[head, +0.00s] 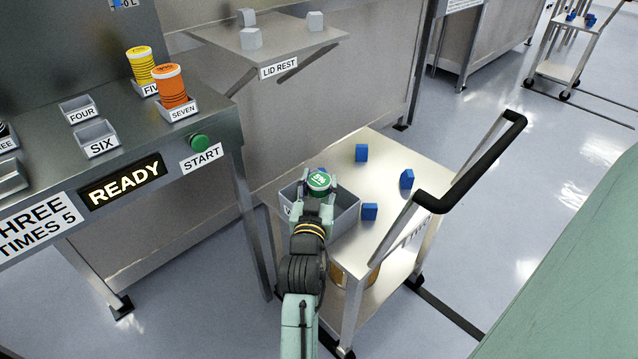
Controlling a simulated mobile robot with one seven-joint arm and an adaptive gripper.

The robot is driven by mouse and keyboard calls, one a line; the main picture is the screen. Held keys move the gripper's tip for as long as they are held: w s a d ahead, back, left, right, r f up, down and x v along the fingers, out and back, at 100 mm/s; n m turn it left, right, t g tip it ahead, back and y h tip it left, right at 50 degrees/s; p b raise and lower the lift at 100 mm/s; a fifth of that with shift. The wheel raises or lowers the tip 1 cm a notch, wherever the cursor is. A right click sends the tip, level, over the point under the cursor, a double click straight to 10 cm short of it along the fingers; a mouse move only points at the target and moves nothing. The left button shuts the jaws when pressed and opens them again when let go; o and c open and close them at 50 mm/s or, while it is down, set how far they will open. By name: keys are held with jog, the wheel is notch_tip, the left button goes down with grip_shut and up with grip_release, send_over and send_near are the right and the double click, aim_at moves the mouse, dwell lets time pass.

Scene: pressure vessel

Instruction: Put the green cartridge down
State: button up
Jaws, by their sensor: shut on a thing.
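The green cartridge (319,180) shows its round green top with white marking in the head view. My gripper (318,196) is shut on it, with my arm reaching up from the bottom of the picture. The cartridge appears over a grey bin (346,217) on the steel cart (335,164). I cannot tell whether it hangs above the bin or touches its inside, as my gripper and arm hide its lower part. The bin's label is mostly hidden.
Several blue blocks (362,153) stand on the cart around the bin. The cart's black handle (473,165) rises at right. At left, a bench holds labelled trays, a yellow cartridge (141,65), an orange cartridge (172,86) and a green START button (200,143). A lid rest shelf (290,45) is behind.

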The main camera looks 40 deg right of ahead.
jog(key=shift+f+b, duration=0.5)
jog(key=shift+f, duration=0.05)
jog(key=o, duration=1.4)
